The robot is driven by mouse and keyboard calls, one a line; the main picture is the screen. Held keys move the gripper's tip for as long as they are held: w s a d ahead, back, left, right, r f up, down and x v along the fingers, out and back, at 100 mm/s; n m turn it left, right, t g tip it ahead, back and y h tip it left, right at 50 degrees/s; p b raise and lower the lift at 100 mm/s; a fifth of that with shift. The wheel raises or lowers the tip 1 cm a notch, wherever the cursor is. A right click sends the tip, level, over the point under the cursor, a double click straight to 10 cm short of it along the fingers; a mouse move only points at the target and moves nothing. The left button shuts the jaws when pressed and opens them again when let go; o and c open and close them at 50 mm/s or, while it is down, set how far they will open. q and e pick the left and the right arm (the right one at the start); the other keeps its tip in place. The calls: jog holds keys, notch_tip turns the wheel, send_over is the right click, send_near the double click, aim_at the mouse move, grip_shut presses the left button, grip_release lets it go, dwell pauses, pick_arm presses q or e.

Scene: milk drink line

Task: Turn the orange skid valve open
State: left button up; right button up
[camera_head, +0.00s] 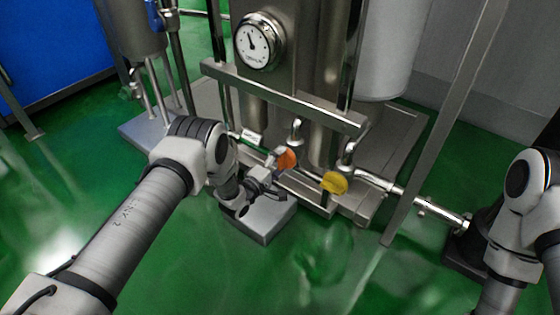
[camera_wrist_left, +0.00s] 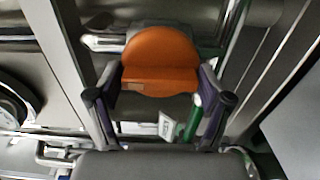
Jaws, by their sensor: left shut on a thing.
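The orange skid valve (camera_head: 287,159) is on the low pipework at the front of the skid, left of a yellow valve (camera_head: 334,183). My left gripper (camera_head: 274,170) reaches it from the left and is shut on its handle. In the left wrist view the rounded orange handle (camera_wrist_left: 160,62) sits between the two dark fingers of the left gripper (camera_wrist_left: 160,88). The valve stem and body behind the handle are mostly hidden.
A steel crossbar (camera_head: 285,97) runs above the valves, below a round dial gauge (camera_head: 259,41). A slanted steel post (camera_head: 445,125) rises right of the yellow valve. The green floor in front is open.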

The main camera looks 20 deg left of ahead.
pick_arm(q)
jog(key=shift+r, duration=0.1)
jog(key=o, duration=1)
jog(key=v, duration=1.2)
